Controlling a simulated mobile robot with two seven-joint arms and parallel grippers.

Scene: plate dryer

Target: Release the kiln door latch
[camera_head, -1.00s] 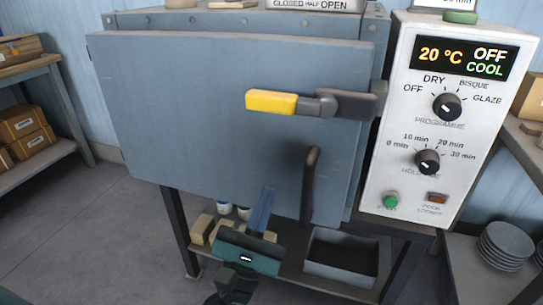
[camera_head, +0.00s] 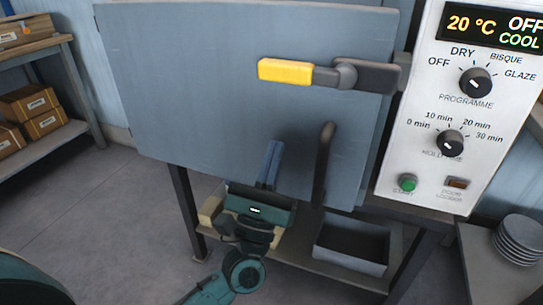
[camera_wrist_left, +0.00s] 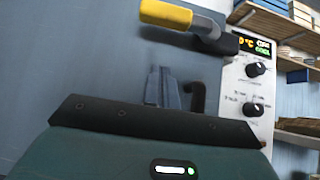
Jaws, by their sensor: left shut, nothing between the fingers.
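The kiln door (camera_head: 220,110) is a large blue-grey panel facing me. The latch has a yellow grip (camera_head: 285,70) on the left and a dark pivot and catch (camera_head: 368,76) at the door's right edge; the handle lies nearly level. The latch grip also shows at the top of the left wrist view (camera_wrist_left: 166,14). A dark upright door handle (camera_head: 323,155) stands below it. My left gripper (camera_head: 271,150) is shut and empty, pointing up in front of the lower door, below the latch and apart from it. My right gripper is not in view.
The control panel (camera_head: 455,130) stands right of the door, its display reading 20 °C, OFF, COOL. A grey bin (camera_head: 350,262) sits on the shelf under the kiln. Shelves with boxes (camera_head: 30,115) are at left; stacked plates (camera_head: 520,238) at lower right.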

